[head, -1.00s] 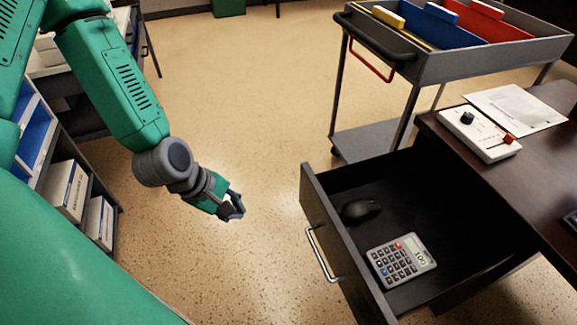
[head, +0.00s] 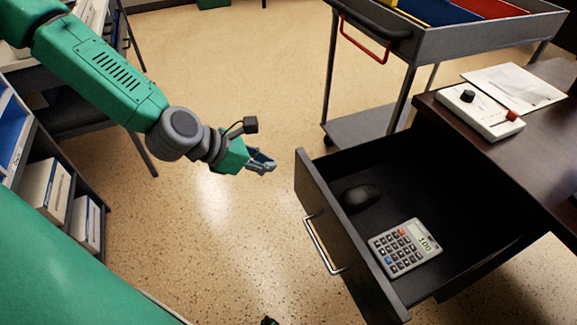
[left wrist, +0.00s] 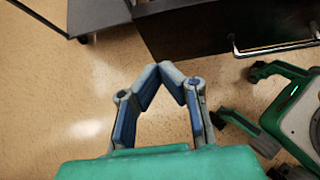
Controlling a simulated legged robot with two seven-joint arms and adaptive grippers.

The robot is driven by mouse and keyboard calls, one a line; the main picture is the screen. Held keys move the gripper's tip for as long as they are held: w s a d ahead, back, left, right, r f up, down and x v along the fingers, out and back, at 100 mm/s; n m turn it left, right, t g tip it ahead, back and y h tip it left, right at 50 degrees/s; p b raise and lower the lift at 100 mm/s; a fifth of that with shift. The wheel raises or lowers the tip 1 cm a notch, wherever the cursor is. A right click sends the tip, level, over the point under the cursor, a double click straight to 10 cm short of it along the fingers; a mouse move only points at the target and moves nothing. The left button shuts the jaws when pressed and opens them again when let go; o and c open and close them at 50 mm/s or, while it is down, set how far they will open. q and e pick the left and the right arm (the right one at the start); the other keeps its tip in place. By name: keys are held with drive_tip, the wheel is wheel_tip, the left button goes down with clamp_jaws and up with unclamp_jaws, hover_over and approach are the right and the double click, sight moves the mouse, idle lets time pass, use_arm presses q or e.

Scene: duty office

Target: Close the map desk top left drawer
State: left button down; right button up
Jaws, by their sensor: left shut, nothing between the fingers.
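The map desk drawer (head: 335,225) is pulled far out from the dark desk (head: 460,125). Its dark front panel faces left and carries a silver bar handle (head: 323,246). My left gripper (head: 264,163) is shut and empty, in the air just left of the upper end of the drawer front, with a visible gap in the picture. In the left wrist view my left gripper's fingertips (left wrist: 173,70) meet, pointing towards the drawer front (left wrist: 200,22), and the handle (left wrist: 275,48) is to their right. My right gripper cannot be made out.
Inside the drawer lie a black mouse (head: 360,197) and a grey calculator (head: 404,248). A grey trolley (head: 455,45) stands behind the drawer. A control box (head: 482,112) and paper (head: 515,86) lie on the desk. Shelves with binders (head: 45,190) stand at left. Floor between is clear.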

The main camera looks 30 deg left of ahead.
sight(299, 162)
use_arm(q)
drive_tip(key=w+d, duration=0.1)
drive_tip(key=w+d+f+b, duration=0.1)
drive_tip(key=w+d, duration=0.1)
drive_tip(key=shift+w, duration=0.25)
drive_tip(key=shift+w+d+r, duration=0.1)
drive_tip(key=shift+w+d, duration=0.15)
use_arm(e)
drive_tip(key=shift+d+f, duration=0.15)
drive_tip(key=shift+f, duration=0.7)
use_arm(q)
drive_tip(key=shift+a, duration=0.15)
drive_tip(key=shift+w, duration=0.1)
